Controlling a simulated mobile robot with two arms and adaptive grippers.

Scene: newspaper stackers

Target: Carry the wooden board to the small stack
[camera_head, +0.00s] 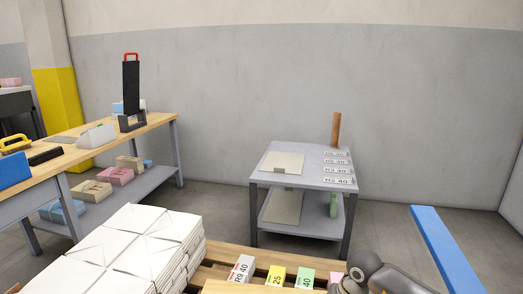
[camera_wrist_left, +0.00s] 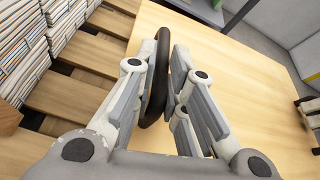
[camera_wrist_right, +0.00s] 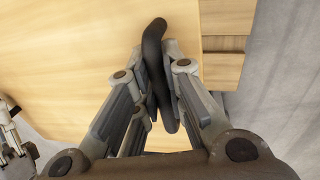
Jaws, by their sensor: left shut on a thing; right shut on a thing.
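The wooden board (camera_wrist_left: 250,95) is a wide, pale, flat panel with dark curved handles. In the left wrist view my left gripper (camera_wrist_left: 163,80) is shut on one black handle (camera_wrist_left: 162,45). In the right wrist view the board (camera_wrist_right: 90,50) fills the upper left, and my right gripper (camera_wrist_right: 157,75) is shut on another dark handle (camera_wrist_right: 152,38). A stack of white paper bundles (camera_head: 140,245) stands on a slatted pallet in the head view. Newspaper stacks (camera_wrist_left: 90,35) also show left of the board. I cannot tell which stack is the small one.
A grey two-shelf table (camera_head: 310,180) stands ahead near the wall, carrying sheets and number labels. A workbench (camera_head: 110,138) runs along the left. Colored labelled blocks (camera_head: 275,275) sit near the pallet (camera_head: 215,255). A blue strip (camera_head: 445,250) lies right on the floor.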

